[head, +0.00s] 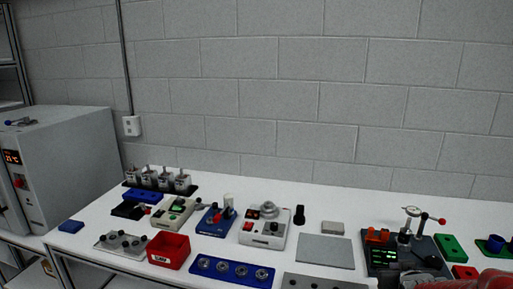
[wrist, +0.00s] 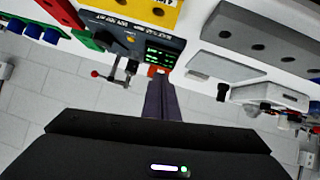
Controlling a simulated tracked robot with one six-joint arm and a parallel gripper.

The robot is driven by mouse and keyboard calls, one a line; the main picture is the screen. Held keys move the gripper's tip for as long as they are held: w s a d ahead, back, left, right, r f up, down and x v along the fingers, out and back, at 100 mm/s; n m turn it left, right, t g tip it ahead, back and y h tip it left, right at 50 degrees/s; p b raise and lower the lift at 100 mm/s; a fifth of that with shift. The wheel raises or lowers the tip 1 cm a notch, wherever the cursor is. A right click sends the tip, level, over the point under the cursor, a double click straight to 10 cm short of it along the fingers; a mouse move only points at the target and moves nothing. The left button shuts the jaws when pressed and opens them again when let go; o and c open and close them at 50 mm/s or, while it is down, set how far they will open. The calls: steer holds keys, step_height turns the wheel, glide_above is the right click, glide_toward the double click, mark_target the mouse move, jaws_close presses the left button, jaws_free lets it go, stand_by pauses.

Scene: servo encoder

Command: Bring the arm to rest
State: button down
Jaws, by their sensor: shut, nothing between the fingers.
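My gripper (wrist: 159,80) shows in the wrist view with its dark fingers together and nothing between them. It points toward the bench, which appears upside down in that view. The fingertips look close to the dark test station with green displays (wrist: 138,42), but I cannot tell the distance. In the head view the same station (head: 385,262) stands at the right of the bench. My gripper cannot be made out clearly in the head view.
The white bench (head: 330,208) holds a red bin (head: 168,251), a blue tray with round parts (head: 232,270), a grey plate (head: 325,250) and a green block (head: 450,247). A grey oven (head: 75,165) stands at left. The block wall (head: 300,90) is behind; the space above the bench is clear.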

steer(key=s+a+r+n+g+y, duration=0.1)
steer(key=s+a+r+g+y, duration=0.1)
steer(key=s+a, duration=0.8)
steer(key=s+a+r+n+g+y, duration=0.1)
steer(key=s+a+r+g+y, duration=0.1)
steer(key=s+a, duration=0.8)
step_height(320, 180, up, 2)
steer(key=a+g, duration=0.1)
steer(key=a, duration=0.1)
steer(key=shift+a, duration=0.35)
steer(key=c, duration=2.5)
jaws_free()
steer(key=shift+r, duration=0.1)
steer(key=shift+c, duration=0.2)
